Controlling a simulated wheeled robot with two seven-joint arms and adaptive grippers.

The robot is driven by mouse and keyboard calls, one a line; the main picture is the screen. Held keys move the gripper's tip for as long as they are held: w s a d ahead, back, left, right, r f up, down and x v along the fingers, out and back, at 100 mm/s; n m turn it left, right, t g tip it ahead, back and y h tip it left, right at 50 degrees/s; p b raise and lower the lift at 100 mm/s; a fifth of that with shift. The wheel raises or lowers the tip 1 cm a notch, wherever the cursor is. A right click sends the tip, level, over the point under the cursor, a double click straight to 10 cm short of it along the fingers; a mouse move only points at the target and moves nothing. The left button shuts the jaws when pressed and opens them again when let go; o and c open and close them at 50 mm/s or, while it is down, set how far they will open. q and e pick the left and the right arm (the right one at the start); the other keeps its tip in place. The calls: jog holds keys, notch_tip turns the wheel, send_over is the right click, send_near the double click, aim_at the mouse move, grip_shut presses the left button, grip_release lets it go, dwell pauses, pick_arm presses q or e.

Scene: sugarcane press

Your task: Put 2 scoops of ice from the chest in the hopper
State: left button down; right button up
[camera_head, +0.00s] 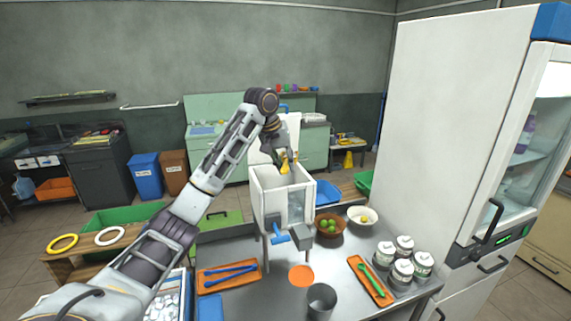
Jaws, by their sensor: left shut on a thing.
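The hopper (268,201) is a white, open-topped box on the press, standing on the metal table. My left arm comes in from the left and reaches over it. My left gripper (287,162) is over the hopper's opening, shut on a small yellow thing (284,167), which appears to be the scoop. The scoop's bowl and any ice in it cannot be made out. The ice chest (187,296) is at the bottom left, partly hidden by my arm, with white ice (163,306) inside. My right gripper is not in view.
An orange tray with blue tongs (230,271) lies left of the press. A metal cup (321,299), an orange disc (301,275), a bowl of limes (330,226) and several lidded jars (403,269) stand on the table. A tall white fridge (450,120) is at right.

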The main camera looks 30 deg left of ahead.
pick_arm(q)
jog(key=shift+a+f+t+h, duration=0.1)
jog(key=shift+t+h, duration=0.2)
jog(key=shift+h, duration=0.1)
jog(key=shift+f+n+t+h, duration=0.15)
jog(key=shift+n+t+h, duration=0.25)
jog(key=shift+h, duration=0.4)
jog(key=shift+s+a+f+n+t+h, duration=0.15)
jog(key=shift+n+t+h, duration=0.15)
jog(key=shift+t+h, duration=0.3)
jog(key=t+h+b, duration=0.1)
jog(key=h+b, duration=0.1)
jog(key=b, duration=0.2)
jog(key=a+n+t+h+b, duration=0.1)
jog(key=t+h+b, duration=0.1)
jog(key=b, duration=0.2)
jog(key=f+n+t+h+b, duration=0.1)
jog(key=h+b, duration=0.1)
jog(key=b, duration=0.2)
jog(key=shift+s+a+t+b, duration=0.25)
jog(key=shift+a+t+b, duration=0.05)
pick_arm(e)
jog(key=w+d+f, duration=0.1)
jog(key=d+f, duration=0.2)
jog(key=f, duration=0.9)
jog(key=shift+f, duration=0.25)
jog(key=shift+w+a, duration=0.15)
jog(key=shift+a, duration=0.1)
